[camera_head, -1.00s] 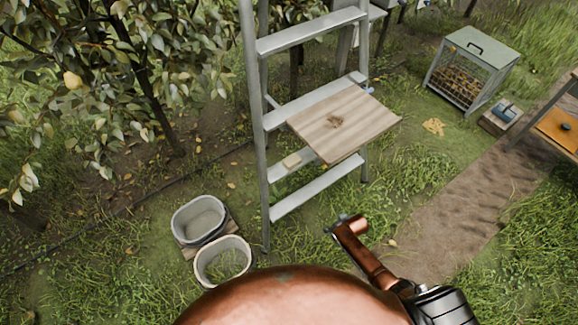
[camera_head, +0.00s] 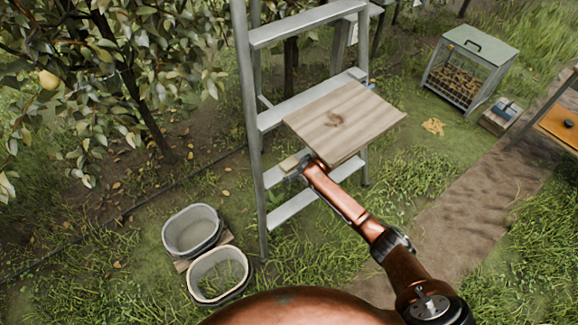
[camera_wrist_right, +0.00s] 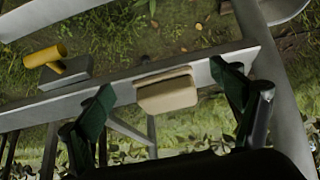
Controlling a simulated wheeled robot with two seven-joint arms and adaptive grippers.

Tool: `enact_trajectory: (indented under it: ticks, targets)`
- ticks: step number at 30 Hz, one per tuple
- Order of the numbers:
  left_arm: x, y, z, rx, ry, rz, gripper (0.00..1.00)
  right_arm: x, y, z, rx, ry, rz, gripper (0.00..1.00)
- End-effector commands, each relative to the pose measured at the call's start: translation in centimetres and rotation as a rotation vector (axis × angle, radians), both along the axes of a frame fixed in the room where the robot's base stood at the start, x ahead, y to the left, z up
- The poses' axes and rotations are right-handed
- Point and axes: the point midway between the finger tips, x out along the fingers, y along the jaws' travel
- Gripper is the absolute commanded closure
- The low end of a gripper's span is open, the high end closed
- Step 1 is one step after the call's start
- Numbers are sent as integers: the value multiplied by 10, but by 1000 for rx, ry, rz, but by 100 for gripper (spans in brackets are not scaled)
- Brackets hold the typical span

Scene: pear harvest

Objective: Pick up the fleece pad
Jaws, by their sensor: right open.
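A cream pad, which looks like the fleece pad (camera_wrist_right: 167,92), lies on a grey ladder step. In the head view the pad (camera_head: 289,163) shows beside the near edge of the wooden board, partly behind my gripper. My right gripper (camera_wrist_right: 164,98) is open, with one green-padded finger on each side of the pad. In the wrist view a gap shows between each finger and the pad; I cannot tell the depth. In the head view my right gripper (camera_head: 300,170) is at the step, small and partly hidden by the arm. My left gripper is not in view.
A wooden board (camera_head: 345,115) sits on the ladder (camera_head: 247,110) just above the pad's step. A grey block with a yellow handle (camera_wrist_right: 62,68) is on the same step. Two buckets (camera_head: 220,275) stand at lower left. A mesh crate (camera_head: 470,65) stands at back right.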

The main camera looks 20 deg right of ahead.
Motion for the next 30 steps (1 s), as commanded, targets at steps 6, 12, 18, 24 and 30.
enact_trajectory:
  ticks: [6,12,18,24,30]
  targets:
    - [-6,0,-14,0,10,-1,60,31,13,-3,1,-1,2,14]
    - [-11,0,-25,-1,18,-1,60,47,18,-11,0,1,1,14]
    - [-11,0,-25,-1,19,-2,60,49,18,-10,0,-1,0,14]
    - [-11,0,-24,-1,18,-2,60,49,18,-10,0,-1,0,22]
    - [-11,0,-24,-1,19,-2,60,49,18,-10,0,-1,0,35]
